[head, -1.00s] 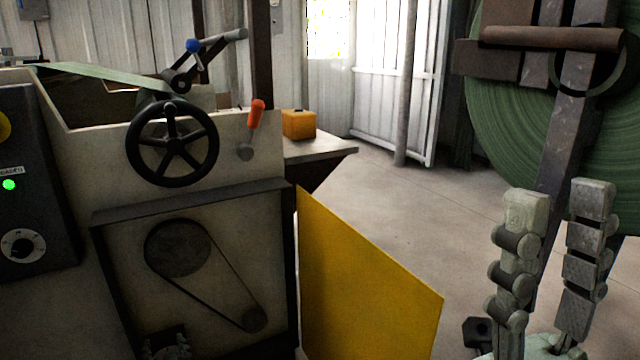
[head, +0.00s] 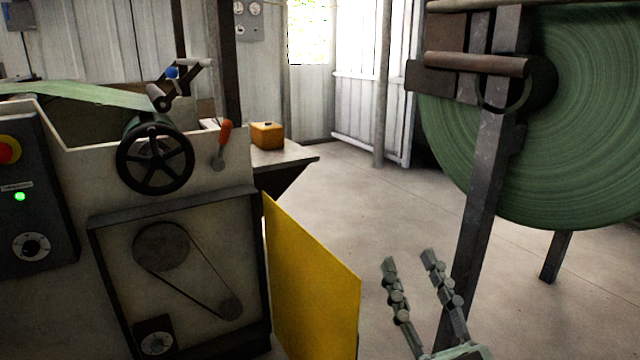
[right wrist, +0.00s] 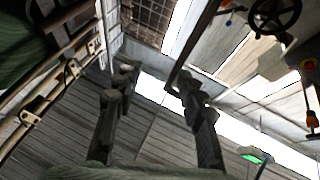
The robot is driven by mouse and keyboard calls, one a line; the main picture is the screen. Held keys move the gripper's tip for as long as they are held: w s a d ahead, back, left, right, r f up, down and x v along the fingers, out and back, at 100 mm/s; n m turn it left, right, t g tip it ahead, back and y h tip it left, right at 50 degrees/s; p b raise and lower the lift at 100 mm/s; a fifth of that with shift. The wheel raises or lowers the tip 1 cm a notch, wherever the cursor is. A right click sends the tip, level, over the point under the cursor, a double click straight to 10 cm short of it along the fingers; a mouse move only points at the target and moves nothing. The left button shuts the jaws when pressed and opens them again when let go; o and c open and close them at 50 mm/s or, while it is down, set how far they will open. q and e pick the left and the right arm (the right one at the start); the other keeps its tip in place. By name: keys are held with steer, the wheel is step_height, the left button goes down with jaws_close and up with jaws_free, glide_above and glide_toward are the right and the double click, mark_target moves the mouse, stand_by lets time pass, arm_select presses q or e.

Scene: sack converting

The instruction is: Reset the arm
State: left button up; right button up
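My right gripper (head: 408,258) stands upright at the lower middle right of the head view, with its two jointed fingers apart and nothing between them. It hangs in clear space in front of the roll stand, between the yellow door and the stand's post. In the right wrist view the two fingers (right wrist: 155,92) are also spread, with only the building's wall and ceiling behind them. My left gripper is in neither view.
A machine with a black handwheel (head: 155,160) and an open yellow door (head: 312,285) stands at left. A large green roll (head: 560,120) hangs on a steel stand (head: 487,190) at right. An orange box (head: 267,135) sits on a table (head: 290,158). Open floor (head: 375,195) lies between.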

steer(key=w+d+f+m+g+h+p, duration=0.1)
steer(key=d+f+g+h+p, duration=0.15)
steer(key=f+g, duration=0.45)
steer(key=d+f+g+h+p, duration=0.2)
steer(key=d+f+p, duration=0.15)
steer(key=f, duration=0.75)
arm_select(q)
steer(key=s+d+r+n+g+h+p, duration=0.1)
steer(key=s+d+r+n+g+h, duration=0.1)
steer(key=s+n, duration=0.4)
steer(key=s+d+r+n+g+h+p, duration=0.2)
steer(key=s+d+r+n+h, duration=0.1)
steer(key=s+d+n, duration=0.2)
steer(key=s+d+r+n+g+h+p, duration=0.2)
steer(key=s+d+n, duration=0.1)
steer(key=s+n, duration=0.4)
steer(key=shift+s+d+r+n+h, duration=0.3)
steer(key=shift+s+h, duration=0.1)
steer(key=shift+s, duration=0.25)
arm_select(e)
steer(key=s+d+f+g+h, duration=0.1)
steer(key=s+d+f+g, duration=0.3)
steer(key=s+f, duration=0.3)
steer(key=s+d+f+m+g+h, duration=0.1)
steer(key=s+d+f+g, duration=0.4)
steer(key=s, duration=0.5)
steer(key=shift+d+f+g+h, duration=0.2)
steer(key=shift+f+g+h, duration=0.55)
steer(key=shift+f+g, duration=0.15)
